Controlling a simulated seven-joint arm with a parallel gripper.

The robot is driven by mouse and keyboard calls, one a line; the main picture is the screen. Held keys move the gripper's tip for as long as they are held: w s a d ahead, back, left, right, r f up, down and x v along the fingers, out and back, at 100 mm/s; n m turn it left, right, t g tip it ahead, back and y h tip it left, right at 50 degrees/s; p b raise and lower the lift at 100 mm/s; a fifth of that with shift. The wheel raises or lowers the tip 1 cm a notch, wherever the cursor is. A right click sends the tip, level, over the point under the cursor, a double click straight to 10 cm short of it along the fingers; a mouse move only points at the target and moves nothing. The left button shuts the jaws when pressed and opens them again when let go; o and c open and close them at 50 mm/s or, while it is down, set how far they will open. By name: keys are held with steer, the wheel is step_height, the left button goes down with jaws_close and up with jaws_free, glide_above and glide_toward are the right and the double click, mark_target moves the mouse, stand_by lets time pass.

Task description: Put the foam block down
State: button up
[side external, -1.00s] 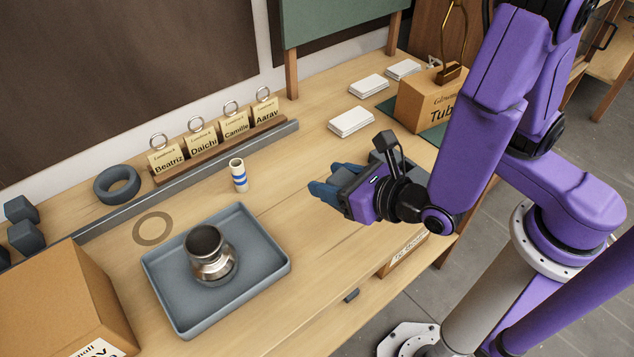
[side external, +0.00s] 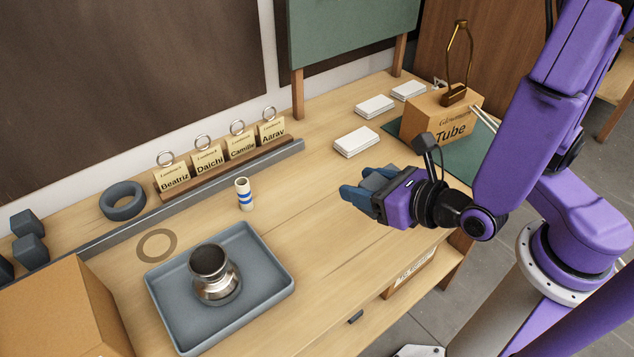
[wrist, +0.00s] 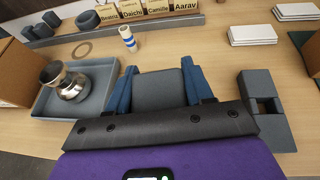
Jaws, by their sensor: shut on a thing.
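My gripper (side external: 364,187) is shut on a grey foam block (wrist: 160,88). In the wrist view the block sits between the two blue fingers, one on each side. In the side view the block (side external: 377,180) shows only partly between the fingers, over the right part of the wooden bench. I cannot tell whether its underside touches anything.
A notched grey piece (wrist: 265,115) lies on the bench right of my gripper. A grey tray (side external: 265,300) with a metal pot (side external: 216,280) stands left. A striped tube (side external: 244,195), white card stacks (side external: 356,142) and a cardboard box (side external: 420,122) stand farther back. Bench between is clear.

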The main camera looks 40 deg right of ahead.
steer(key=w+d+m+h, duration=0.1)
steer(key=w+d, duration=0.2)
steer(key=w, duration=0.3)
steer(key=w+d+h, duration=0.1)
steer(key=w+d, duration=0.2)
steer(key=w, duration=0.2)
glide_above(293, 175)
steer(key=f, duration=0.9)
steer(key=shift+s+d, duration=0.15)
steer(key=shift+s, duration=0.1)
steer(key=shift+w+f, duration=0.25)
steer(key=shift+f, duration=1.65)
steer(key=shift+f, duration=0.15)
steer(key=o, duration=1)
